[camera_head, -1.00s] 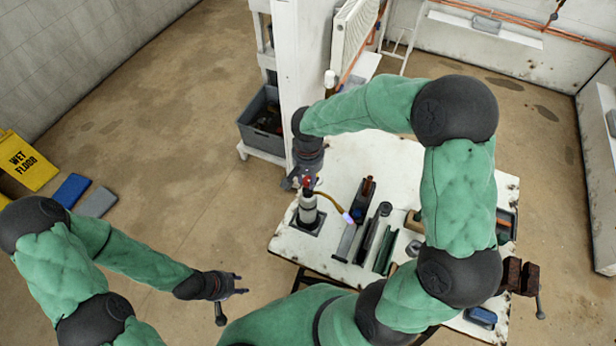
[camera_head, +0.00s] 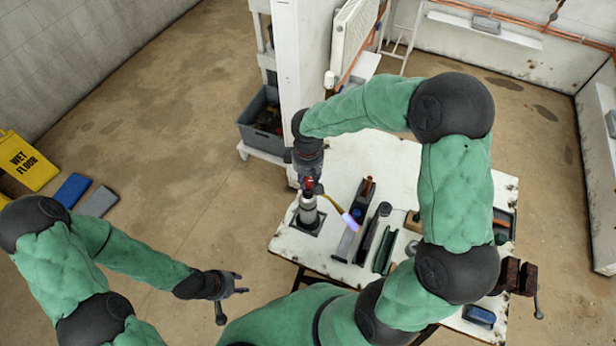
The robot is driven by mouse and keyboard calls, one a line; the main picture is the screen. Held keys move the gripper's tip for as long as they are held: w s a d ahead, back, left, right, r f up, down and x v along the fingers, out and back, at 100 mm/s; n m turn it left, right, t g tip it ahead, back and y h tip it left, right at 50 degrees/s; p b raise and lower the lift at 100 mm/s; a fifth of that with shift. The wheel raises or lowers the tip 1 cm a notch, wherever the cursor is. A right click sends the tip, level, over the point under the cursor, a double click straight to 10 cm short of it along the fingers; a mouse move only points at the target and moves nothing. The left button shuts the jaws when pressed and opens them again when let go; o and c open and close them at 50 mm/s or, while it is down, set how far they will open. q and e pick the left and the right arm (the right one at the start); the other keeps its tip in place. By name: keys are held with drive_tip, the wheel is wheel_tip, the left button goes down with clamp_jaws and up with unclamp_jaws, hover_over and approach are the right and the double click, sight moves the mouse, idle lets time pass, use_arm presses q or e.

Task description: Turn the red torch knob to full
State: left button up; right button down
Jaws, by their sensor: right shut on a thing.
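The torch (camera_head: 308,210) stands upright on a dark square pad at the left part of the white workbench. Its red knob (camera_head: 308,184) shows at the top, under my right gripper (camera_head: 307,183). My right gripper is shut on the red knob, reaching down from above; its fingers partly hide the knob. A brass-coloured tube runs from the torch to the right and ends in a bluish-violet glow (camera_head: 349,221). My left gripper (camera_head: 240,284) is open and empty, off the bench's left side, above the floor.
The workbench (camera_head: 395,160) holds several tools right of the torch. A vise (camera_head: 518,276) sits at its right edge. A white post (camera_head: 300,80) rises close behind my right gripper. A grey crate (camera_head: 262,122) stands left of it. A yellow wet-floor sign (camera_head: 25,160) is far left.

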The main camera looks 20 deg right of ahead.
sight(308, 181)
drive_tip(key=shift+n, duration=1.1)
drive_tip(key=c, duration=0.9)
unclamp_jaws()
wheel_tip(308, 181, up, 12)
